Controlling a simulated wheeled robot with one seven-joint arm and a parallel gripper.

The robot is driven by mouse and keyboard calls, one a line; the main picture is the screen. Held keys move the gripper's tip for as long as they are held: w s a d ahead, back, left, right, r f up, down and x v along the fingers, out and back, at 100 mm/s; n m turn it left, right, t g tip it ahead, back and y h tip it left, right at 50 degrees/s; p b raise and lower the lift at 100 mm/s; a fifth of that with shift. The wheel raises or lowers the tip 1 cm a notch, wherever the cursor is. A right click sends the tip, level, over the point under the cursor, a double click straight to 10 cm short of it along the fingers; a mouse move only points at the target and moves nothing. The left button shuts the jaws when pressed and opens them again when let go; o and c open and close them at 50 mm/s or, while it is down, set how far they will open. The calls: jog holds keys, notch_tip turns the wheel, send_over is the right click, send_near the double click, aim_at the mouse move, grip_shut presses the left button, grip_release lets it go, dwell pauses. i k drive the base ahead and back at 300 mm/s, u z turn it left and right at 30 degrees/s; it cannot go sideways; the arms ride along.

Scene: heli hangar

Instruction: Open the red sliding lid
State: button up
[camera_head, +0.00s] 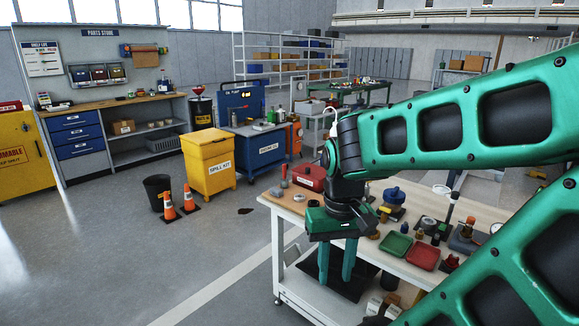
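A red box (309,177) with a dark fitting on top stands near the table's back left corner, partly hidden by my arm. I cannot tell whether its top is the sliding lid. A flat red tray-like piece (422,257) lies at the front of the table, right of my gripper. My gripper (336,276) points down by the table's front edge, its two green fingers apart and nothing seen between them. It is in front of the red box and left of the flat red piece.
The wooden-topped table (297,207) carries a green tray (395,245), a blue-lidded pot (394,195) and several small tools and bottles. A yellow spill kit bin (208,165) and orange cones (168,207) stand left. Open floor lies between.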

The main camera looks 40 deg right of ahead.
aim_at(313, 168)
jog(key=z, duration=0.25)
jog(key=i, duration=1.2)
jog(key=z, duration=0.5)
jog(key=i, duration=0.45)
jog(key=z, duration=0.25)
